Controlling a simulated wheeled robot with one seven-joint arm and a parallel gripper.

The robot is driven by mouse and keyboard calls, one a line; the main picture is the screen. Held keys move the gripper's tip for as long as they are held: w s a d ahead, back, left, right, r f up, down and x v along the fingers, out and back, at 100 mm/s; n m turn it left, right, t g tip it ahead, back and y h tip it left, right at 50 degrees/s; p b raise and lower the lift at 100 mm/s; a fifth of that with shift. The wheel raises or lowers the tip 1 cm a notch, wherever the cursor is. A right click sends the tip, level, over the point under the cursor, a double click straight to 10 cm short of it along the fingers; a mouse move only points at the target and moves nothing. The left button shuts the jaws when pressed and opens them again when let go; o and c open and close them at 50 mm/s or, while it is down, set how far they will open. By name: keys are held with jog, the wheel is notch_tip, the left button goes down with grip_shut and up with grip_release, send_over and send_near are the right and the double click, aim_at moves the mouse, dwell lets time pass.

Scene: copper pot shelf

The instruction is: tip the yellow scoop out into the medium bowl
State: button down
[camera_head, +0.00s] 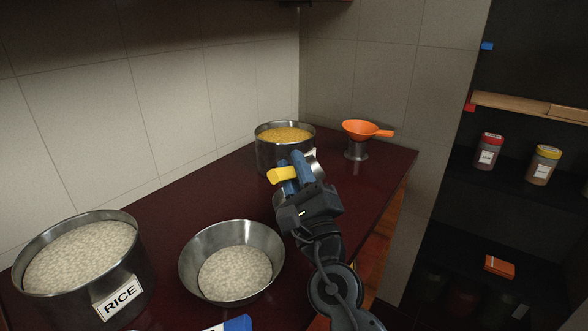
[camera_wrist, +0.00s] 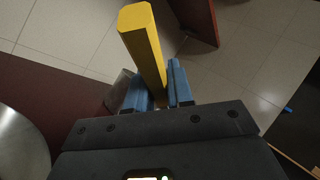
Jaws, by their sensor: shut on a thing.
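My gripper (camera_head: 294,172) is shut on the yellow handle of the scoop (camera_head: 281,176). Its blue fingers show on both sides of the handle in the wrist view (camera_wrist: 160,88), where the yellow scoop (camera_wrist: 141,42) points up and away. Only bits of the scoop's metal part show around the fingers; its contents are hidden. The gripper is above the counter, in front of the pot of yellow grain. The medium bowl (camera_head: 190,259), a flared metal bowl, stands lower left of the gripper and holds pale, rice-like grains. The scoop is apart from it, not above it.
A large pot labelled RICE (camera_head: 134,269) stands at left. A pot of yellow grain (camera_head: 265,153) stands behind the gripper. A dark shelf with jars (camera_head: 487,152) is farther right. Dark red counter (camera_head: 180,212) is bare between.

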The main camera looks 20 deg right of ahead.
jog(key=shift+s+d+r+m+h+p, duration=0.1)
jog(key=shift+d+r+m+h+p, duration=0.15)
jog(key=shift+m, duration=0.2)
jog(key=shift+d+r+m+h+p, duration=0.1)
jog(key=shift+m+h+p, duration=0.15)
jog(key=shift+m+h, duration=0.15)
jog(key=d+m+g+h+p, duration=0.6)
jog(key=d+m+p, duration=0.8)
jog(key=m, duration=1.3)
jog(key=shift+s+d+f+g, duration=0.2)
jog(key=shift+s+d+g, duration=0.25)
jog(key=shift+d+g, duration=1)
notch_tip(320, 180, up, 6)
